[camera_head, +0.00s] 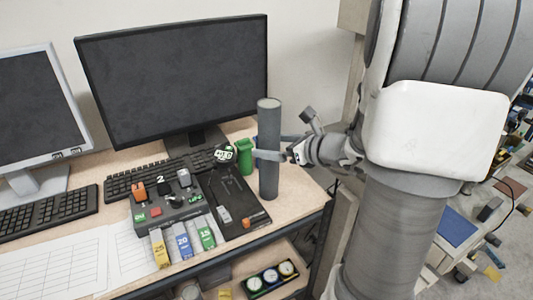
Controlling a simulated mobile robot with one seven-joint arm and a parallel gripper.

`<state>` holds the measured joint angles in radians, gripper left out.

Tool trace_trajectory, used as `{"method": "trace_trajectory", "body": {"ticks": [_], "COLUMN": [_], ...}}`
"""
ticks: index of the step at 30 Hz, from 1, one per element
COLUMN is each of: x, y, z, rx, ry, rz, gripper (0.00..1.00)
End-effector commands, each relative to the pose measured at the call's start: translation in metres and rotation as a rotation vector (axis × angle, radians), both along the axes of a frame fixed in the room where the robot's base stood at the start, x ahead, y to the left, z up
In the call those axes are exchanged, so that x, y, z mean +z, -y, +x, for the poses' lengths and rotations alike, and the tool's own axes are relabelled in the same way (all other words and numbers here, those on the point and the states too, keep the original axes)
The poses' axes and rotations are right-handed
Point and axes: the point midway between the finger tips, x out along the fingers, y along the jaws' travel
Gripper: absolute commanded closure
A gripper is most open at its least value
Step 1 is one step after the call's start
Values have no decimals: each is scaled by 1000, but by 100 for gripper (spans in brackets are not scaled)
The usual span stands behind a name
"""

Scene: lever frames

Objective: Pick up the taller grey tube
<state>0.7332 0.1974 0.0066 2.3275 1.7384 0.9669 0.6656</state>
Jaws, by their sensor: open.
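A tall grey tube (269,180) stands upright near the right end of the desk, in front of the large black monitor. My gripper (270,147) reaches in from the right at about the tube's mid-height. One finger crosses in front of the tube, and the other shows behind it on the right side. The jaws are open with the tube between them. I cannot tell whether either finger touches it. I see no second, shorter grey tube.
A green container (244,156) stands close left of the tube. A dark tray (247,198) and a grey control box (153,218) with levers lie to the left. Keyboards and monitors fill the back. The desk's edge is close on the right, with gauges (270,276) on a shelf below.

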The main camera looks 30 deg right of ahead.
Motion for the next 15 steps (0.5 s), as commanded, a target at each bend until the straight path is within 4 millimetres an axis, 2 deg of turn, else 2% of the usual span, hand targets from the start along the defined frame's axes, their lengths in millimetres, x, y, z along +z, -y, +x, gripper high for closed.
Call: {"method": "trace_trajectory", "body": {"ticks": [9, 15], "x": [-19, -23], "y": [-12, -16], "z": [35, 45], "rx": [4, 2], "ry": [-1, 1], "rz": [0, 0], "gripper": [0, 0]}}
